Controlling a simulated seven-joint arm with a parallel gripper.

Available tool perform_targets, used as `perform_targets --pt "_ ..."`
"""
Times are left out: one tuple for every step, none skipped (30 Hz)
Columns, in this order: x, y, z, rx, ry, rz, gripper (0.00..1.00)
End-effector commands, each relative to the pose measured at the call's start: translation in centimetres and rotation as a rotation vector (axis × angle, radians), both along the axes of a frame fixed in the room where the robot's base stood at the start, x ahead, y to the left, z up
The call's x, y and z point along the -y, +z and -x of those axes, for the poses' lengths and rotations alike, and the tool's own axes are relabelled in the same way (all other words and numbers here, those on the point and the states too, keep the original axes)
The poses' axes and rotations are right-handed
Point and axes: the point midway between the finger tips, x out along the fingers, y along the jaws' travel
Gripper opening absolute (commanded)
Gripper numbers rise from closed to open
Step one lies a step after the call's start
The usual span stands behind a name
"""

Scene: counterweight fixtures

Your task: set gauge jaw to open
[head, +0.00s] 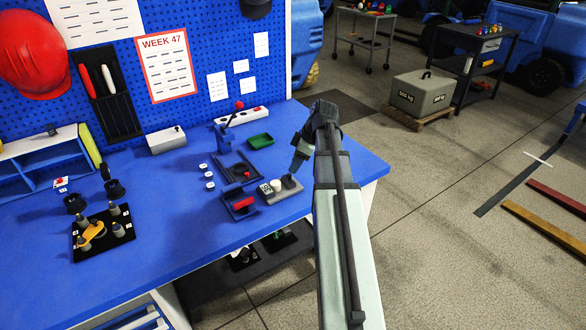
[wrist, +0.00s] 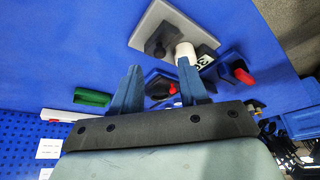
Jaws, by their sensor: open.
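No part is clearly labelled as the gauge jaw, so I cannot tell for certain which one it is. A grey plate (head: 270,197) on the blue bench carries a white cylinder (head: 276,185), a dark knob (head: 291,182) and a block with a printed mark. The plate (wrist: 165,22), knob (wrist: 155,46) and cylinder (wrist: 185,50) show in the wrist view. A blue fixture with a red piece (head: 243,203) stands to its left; the red piece (wrist: 243,76) also shows in the wrist view. My gripper (head: 294,168) is open and empty above the grey plate.
A black pegged board (head: 103,233) is at the left. The bench's right side is mostly clear.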

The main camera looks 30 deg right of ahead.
Motion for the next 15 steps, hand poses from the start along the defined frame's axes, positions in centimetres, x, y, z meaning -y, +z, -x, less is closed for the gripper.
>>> perform_targets --pt "0.3 0.9 0.2 0.002 -0.001 0.001 0.44" --pt "0.5 1.3 0.4 0.002 -0.001 0.001 0.44" --pt "0.6 2.0 0.5 0.002 -0.001 0.001 0.44" --pt "0.8 2.5 0.6 0.002 -0.001 0.001 0.44" --pt "0.9 2.9 0.8 0.002 -0.001 0.001 0.44" --pt "1.1 3.5 1.0 0.002 -0.001 0.001 0.44" --pt "1.2 4.0 1.1 0.002 -0.001 0.001 0.44" --pt "1.3 4.5 1.2 0.002 -0.001 0.001 0.44" --pt "1.5 5.0 1.4 0.002 -0.001 0.001 0.44" --pt "1.7 5.5 1.5 0.002 -0.001 0.001 0.44" --pt "1.8 5.9 1.7 0.002 -0.001 0.001 0.44" --pt "1.9 6.4 1.8 0.001 0.000 0.001 0.44" --pt "2.0 6.7 1.9 0.001 0.000 0.001 0.44" --pt "2.1 7.1 2.0 0.001 0.000 0.000 0.44" --pt "2.2 7.4 2.1 0.001 0.000 0.001 0.44"
